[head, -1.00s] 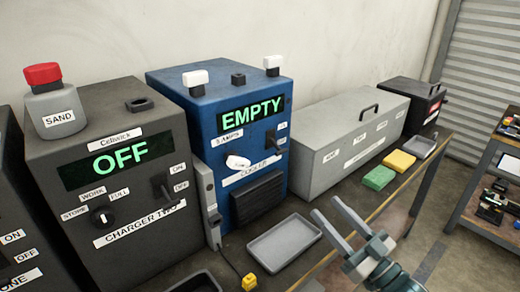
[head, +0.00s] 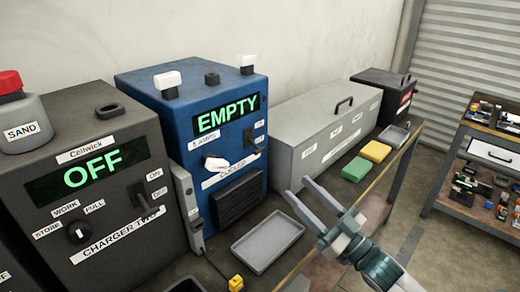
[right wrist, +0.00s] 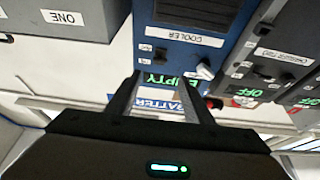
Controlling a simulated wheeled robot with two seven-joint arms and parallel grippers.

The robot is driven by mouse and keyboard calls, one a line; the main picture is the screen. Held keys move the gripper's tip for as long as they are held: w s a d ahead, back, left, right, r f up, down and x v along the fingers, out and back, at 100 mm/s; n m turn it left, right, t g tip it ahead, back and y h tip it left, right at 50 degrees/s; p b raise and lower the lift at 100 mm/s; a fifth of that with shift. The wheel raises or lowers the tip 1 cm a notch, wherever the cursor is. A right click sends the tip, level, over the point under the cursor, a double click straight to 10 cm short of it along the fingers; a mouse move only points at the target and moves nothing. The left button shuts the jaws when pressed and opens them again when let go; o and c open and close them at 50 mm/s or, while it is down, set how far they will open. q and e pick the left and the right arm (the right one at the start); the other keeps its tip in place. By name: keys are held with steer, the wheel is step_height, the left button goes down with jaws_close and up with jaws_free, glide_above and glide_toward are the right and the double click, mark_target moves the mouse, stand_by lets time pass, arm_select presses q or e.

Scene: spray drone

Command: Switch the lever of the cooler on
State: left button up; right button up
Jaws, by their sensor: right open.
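The cooler (head: 190,100) is a blue box with a green "EMPTY" display, standing on the bench; it shows upside down in the right wrist view (right wrist: 205,20). Its dark lever (head: 250,139) is on the right of the front panel, beside small labels too small to read; it is also in the right wrist view (right wrist: 160,55). I cannot tell its setting. A white knob (head: 215,163) sits left of it. My right gripper (head: 293,187) is open and empty, in front of the cooler and right of and below the lever in the head view, apart from it. My left gripper is out of view.
A dark charger (head: 100,185) reading "OFF" stands left of the cooler. A grey long box (head: 325,125) stands to its right. A grey tray (head: 268,243), green sponge (head: 356,169) and yellow sponge (head: 375,151) lie on the bench. A shelf cart (head: 450,165) stands far right.

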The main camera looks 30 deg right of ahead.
mark_target(260, 149)
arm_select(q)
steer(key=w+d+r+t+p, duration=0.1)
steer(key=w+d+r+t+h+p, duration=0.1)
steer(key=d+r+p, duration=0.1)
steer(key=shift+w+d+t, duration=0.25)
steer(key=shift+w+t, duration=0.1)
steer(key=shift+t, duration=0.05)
arm_select(e)
steer(key=x, duration=1.5)
steer(key=shift+w+a, duration=0.1)
steer(key=shift+w, duration=0.2)
arm_select(q)
steer(key=shift+p, duration=0.3)
arm_select(e)
steer(key=c, duration=1)
